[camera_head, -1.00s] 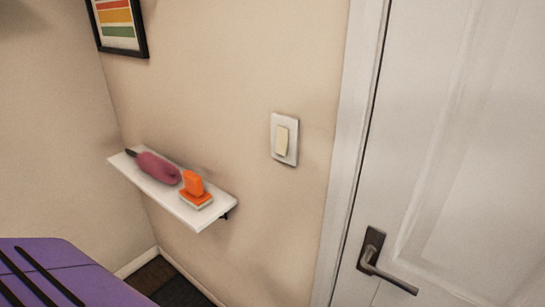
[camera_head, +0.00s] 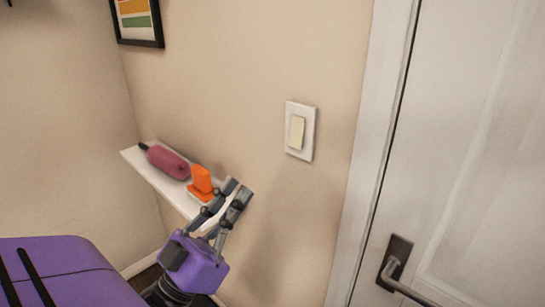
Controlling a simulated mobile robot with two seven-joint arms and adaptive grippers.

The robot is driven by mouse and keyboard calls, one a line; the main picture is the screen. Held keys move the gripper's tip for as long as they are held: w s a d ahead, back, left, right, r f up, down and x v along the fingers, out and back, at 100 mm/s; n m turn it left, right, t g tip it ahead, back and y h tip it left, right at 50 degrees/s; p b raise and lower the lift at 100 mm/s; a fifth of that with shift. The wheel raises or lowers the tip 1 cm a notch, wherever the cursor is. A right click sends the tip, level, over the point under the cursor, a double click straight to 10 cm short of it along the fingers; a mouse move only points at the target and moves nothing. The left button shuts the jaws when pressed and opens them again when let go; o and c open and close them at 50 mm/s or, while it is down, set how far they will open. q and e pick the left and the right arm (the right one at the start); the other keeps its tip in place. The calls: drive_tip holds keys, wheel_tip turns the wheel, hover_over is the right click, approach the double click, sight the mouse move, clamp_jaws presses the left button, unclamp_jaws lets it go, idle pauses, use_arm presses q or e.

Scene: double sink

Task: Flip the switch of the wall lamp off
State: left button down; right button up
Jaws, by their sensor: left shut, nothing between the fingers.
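The wall switch (camera_head: 297,132) is a cream rocker in a white plate on the beige wall, left of the door frame. My left gripper (camera_head: 240,190) is in front of the right end of the wall shelf, below and left of the switch and apart from it. Its grey fingers point up and to the right; it is shut and empty. The wall lamp does not show, and neither does my right gripper.
A white shelf (camera_head: 160,181) on the wall holds a dark pink rolled item (camera_head: 167,162) and an orange brush-like item (camera_head: 201,180). A white door (camera_head: 480,150) with a dark handle (camera_head: 394,268) is at right. A framed picture (camera_head: 137,22) hangs at upper left. The wall around the switch is clear.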

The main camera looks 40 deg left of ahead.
sight(296, 132)
use_arm(q)
drive_tip(key=w+f+p+x, duration=0.1)
drive_tip(key=f+p+x, duration=0.1)
drive_tip(key=x, duration=1)
drive_tip(key=shift+w+d+p, duration=0.15)
drive_tip(key=shift+w+p, duration=0.5)
drive_tip(key=shift+p, duration=0.25)
